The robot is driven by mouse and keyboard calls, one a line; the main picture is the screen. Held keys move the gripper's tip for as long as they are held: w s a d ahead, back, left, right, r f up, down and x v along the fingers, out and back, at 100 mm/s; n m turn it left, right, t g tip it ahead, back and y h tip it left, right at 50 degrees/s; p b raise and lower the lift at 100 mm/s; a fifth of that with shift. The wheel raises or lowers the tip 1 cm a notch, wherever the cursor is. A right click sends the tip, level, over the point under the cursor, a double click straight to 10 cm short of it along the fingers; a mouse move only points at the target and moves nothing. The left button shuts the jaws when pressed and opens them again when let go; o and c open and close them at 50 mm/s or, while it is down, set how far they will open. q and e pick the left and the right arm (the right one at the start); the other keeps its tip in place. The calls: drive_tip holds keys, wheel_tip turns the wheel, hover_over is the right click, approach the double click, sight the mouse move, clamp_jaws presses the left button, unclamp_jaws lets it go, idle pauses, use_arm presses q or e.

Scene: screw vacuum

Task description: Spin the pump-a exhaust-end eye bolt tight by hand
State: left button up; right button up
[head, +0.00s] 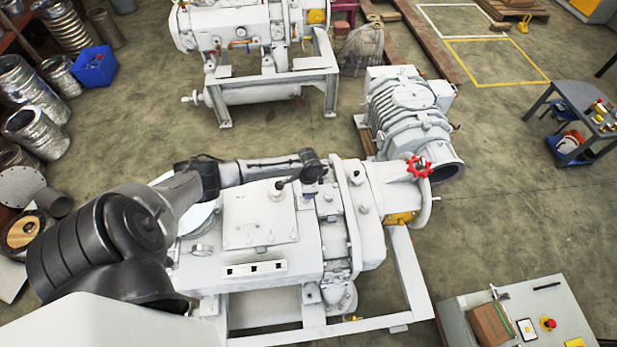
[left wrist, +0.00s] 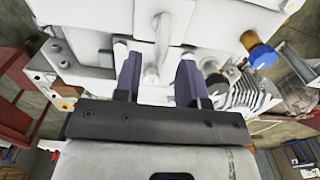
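The near white pump (head: 240,255) stands on a white frame in the head view. My left arm reaches over it from the left, and my left gripper (head: 309,197) is low over its top near the flanged end. In the left wrist view, the white eye bolt (left wrist: 156,58) stands between the two purple fingers of the left gripper (left wrist: 155,75). The fingers are open, with a gap visible on each side of the bolt. The bolt's threads and seat are hidden from view. My right gripper is not in view.
A red handwheel (head: 418,166) is on the pump's right end. A ribbed grey-white pump (head: 405,115) stands behind it, and another white pump (head: 240,35) stands at the back. A control cabinet (head: 455,325) is at front right. Open floor lies to the right.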

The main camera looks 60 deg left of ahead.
use_arm(q)
wheel_tip(320, 180, up, 9)
drive_tip(key=shift+r, duration=0.15)
idle(0.4)
idle(0.5)
drive_tip(key=w+d+r+m+t+y+p, duration=0.1)
drive_tip(key=w+d+r+t+y, duration=0.15)
drive_tip(key=d+r+t, duration=0.7)
drive_tip(key=s+d+r+n+g+h+p, duration=0.1)
drive_tip(key=s+d+r+n+g+p, duration=0.15)
drive_tip(key=s+d+r, duration=0.7)
drive_tip(key=s+d+f+g+h+p, duration=0.1)
drive_tip(key=s+d+f, duration=0.2)
drive_tip(key=s, duration=0.2)
drive_tip(key=s+d+f+g+p, duration=0.1)
drive_tip(key=s+d+f+g, duration=0.1)
drive_tip(key=s, duration=0.4)
drive_tip(key=shift+s+d+f+n+h, duration=0.3)
drive_tip(key=shift+d+f+n+h, duration=0.05)
drive_tip(key=shift+d+f+n, duration=0.15)
